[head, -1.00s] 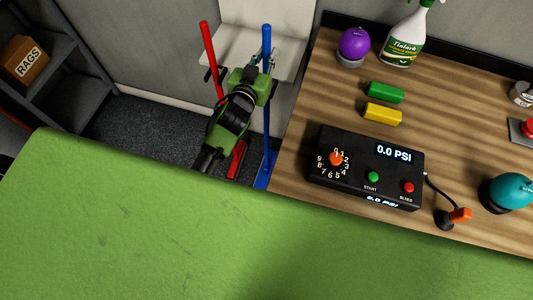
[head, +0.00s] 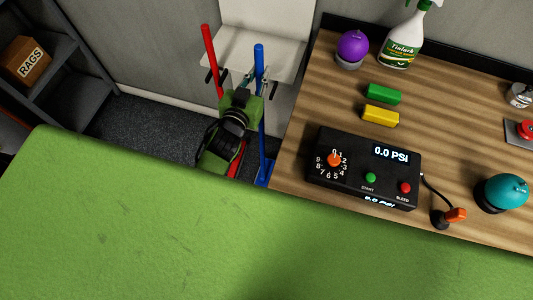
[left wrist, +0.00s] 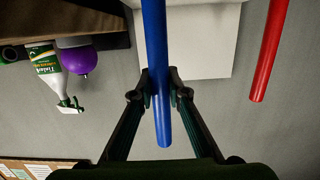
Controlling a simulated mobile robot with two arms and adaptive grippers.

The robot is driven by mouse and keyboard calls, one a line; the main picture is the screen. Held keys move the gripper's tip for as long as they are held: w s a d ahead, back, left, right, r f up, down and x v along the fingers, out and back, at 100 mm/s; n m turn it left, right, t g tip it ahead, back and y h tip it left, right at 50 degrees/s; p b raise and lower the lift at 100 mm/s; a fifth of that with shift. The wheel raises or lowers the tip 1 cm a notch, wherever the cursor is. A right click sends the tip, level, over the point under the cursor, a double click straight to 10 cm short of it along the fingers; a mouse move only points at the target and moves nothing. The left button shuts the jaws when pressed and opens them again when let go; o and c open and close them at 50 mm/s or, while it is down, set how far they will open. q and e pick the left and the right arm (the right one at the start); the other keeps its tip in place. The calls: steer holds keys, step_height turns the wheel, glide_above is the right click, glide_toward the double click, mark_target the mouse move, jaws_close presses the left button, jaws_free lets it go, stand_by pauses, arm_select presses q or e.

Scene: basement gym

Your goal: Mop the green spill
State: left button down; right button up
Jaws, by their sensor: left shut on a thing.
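A blue-handled mop (head: 259,60) stands on the floor area beyond my green body, left of the workbench; its blue base shows low beside the bench. My left gripper (head: 256,82) is shut on the blue pole. In the left wrist view, the fingers of my left gripper (left wrist: 159,88) close on both sides of the blue pole (left wrist: 156,40). A red-handled mop (head: 209,50) stands to its left, partly hidden by my arm; its red pole also shows in the left wrist view (left wrist: 268,50). The green spill is not in view. My right gripper is not in view.
The wooden workbench (head: 330,95) is close right of the blue pole, with a black gauge box (head: 345,185), a spray bottle (head: 402,45) and blocks. A white panel (head: 265,50) is behind the mops. A dark shelf (head: 70,65) with a rags box (head: 25,62) stands left.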

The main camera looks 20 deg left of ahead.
arm_select(q)
steer(key=s+p, duration=0.1)
steer(key=s, duration=0.6)
steer(key=shift+s+a+r, duration=0.15)
steer(key=shift+s+r, duration=0.05)
steer(key=shift+s, duration=0.1)
stand_by(0.3)
